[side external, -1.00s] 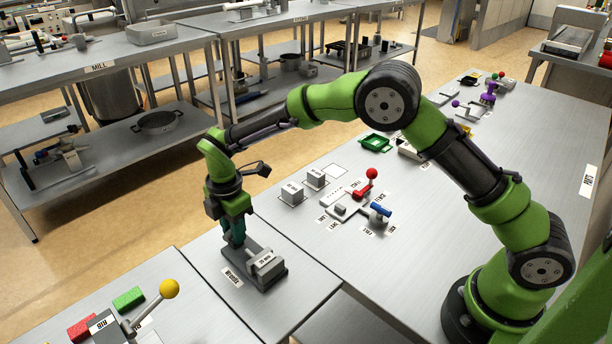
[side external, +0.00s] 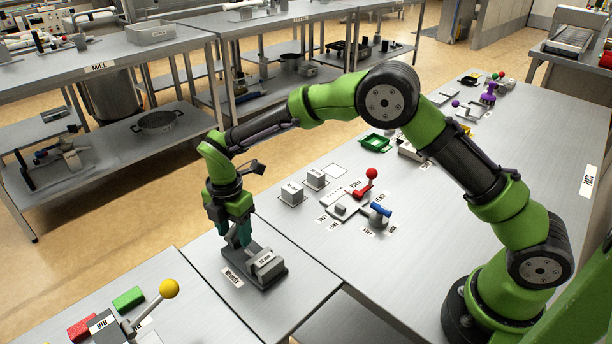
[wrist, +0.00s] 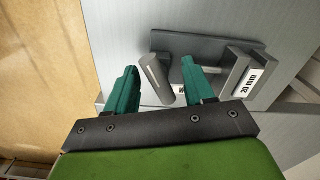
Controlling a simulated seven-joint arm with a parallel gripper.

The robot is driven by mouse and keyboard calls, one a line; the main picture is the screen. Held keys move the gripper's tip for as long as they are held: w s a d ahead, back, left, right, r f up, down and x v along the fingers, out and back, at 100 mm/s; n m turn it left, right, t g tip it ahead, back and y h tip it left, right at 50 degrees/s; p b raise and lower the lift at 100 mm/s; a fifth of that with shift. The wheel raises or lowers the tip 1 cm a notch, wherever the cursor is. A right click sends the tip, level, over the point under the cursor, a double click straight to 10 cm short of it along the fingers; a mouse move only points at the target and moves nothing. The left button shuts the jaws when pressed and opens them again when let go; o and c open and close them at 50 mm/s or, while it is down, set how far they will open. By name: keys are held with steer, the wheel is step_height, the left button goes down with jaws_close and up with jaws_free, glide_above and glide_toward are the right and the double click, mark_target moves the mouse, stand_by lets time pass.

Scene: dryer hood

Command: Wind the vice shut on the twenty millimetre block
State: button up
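The grey vice (side external: 276,281) stands on the metal bench at the lower middle of the side external view. A block labelled "20 mm" (side external: 268,261) sits at its right end, and it also shows at the right of the wrist view (wrist: 244,80). My gripper (side external: 238,243) points down at the vice's left end. In the wrist view its green fingers are open, apart on either side of a grey rod-like handle (wrist: 157,80). I cannot tell whether either finger touches the handle.
Grey blocks (side external: 291,193) and a fixture with a red-knobbed lever (side external: 371,174) and blue handle (side external: 380,209) lie on the bench behind. At lower left are a yellow-knobbed lever (side external: 169,289), a green block (side external: 128,299) and a red block (side external: 82,327).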

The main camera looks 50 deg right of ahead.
steer(key=shift+r, duration=0.1)
steer(key=shift+r, duration=3.05)
steer(key=shift+w+m, duration=0.1)
steer(key=shift+m, duration=0.6)
steer(key=s+m, duration=0.1)
steer(key=s+f+m, duration=0.1)
steer(key=m, duration=0.1)
steer(key=shift+d, duration=0.2)
steer(key=s+d+r+m+t+y, duration=0.1)
steer(key=s+d+r+m+t, duration=0.2)
steer(key=s+d+r+m, duration=0.5)
steer(key=s+d+r+m+t+y, duration=0.1)
steer(key=s+d+r+m+t, duration=0.3)
steer(key=s+d+r+m, duration=0.4)
steer(key=s+m, duration=0.4)
steer(key=s, duration=0.3)
steer(key=shift+d+r+m, duration=0.2)
steer(key=shift+m, duration=0.2)
steer(key=shift+s, duration=0.1)
